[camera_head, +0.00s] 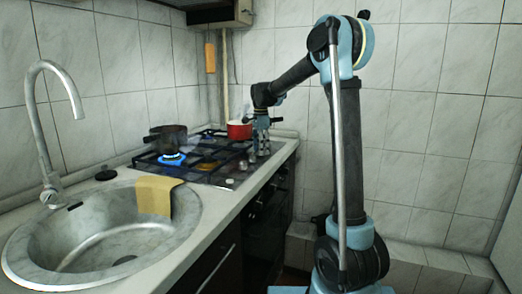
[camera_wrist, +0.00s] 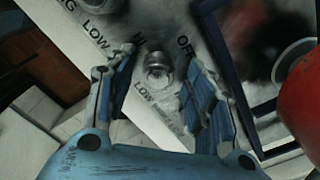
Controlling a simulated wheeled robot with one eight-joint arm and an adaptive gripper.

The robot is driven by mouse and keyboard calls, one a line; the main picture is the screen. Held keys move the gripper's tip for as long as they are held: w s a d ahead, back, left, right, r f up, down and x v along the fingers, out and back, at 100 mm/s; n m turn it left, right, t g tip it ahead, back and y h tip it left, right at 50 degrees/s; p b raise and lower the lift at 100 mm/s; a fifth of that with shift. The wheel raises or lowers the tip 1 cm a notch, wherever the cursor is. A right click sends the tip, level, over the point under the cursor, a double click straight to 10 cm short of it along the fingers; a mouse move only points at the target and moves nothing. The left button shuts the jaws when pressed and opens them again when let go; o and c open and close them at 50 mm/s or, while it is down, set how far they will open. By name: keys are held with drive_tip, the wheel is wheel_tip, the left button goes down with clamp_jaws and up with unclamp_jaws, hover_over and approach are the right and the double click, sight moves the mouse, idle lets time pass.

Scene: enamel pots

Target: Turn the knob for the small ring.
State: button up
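My gripper (camera_head: 262,146) points down over the front right part of the hob (camera_head: 207,178). In the wrist view its two blue-padded fingers (camera_wrist: 158,58) are apart, one on each side of a round metal knob (camera_wrist: 158,75). The knob shows in the gap; I cannot tell whether either finger touches it. Printed marks reading LOW, HI and OFF surround it. In the head view this knob is hidden by the gripper, while another knob (camera_head: 229,183) stands nearer along the hob's front edge. Which knob serves the small ring cannot be read.
A red pot (camera_head: 239,130) stands at the back right, close to my gripper, and fills the wrist view's right edge (camera_wrist: 301,100). A sink (camera_head: 100,235) with a yellow cloth (camera_head: 155,195) is at left.

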drive_tip(key=shift+r, duration=0.1)
wheel_tip(320, 180, up, 12)
idle(0.6)
drive_tip(key=s+d+f+n+t, duration=0.1)
drive_tip(key=s+d+f+n, duration=0.2)
drive_tip(key=s+d, duration=0.6)
drive_tip(key=s+d+f+n, duration=0.3)
drive_tip(key=s+d, duration=0.4)
drive_tip(key=s, duration=0.4)
drive_tip(key=s+d+f+n, duration=0.3)
drive_tip(key=s+d+f, duration=0.1)
drive_tip(key=s+f, duration=0.6)
drive_tip(key=s+d+f+n+t, duration=0.1)
drive_tip(key=s+d+f+n, duration=0.3)
drive_tip(key=s+f, duration=0.6)
drive_tip(key=shift+s+f, duration=0.35)
drive_tip(key=shift+s, duration=0.25)
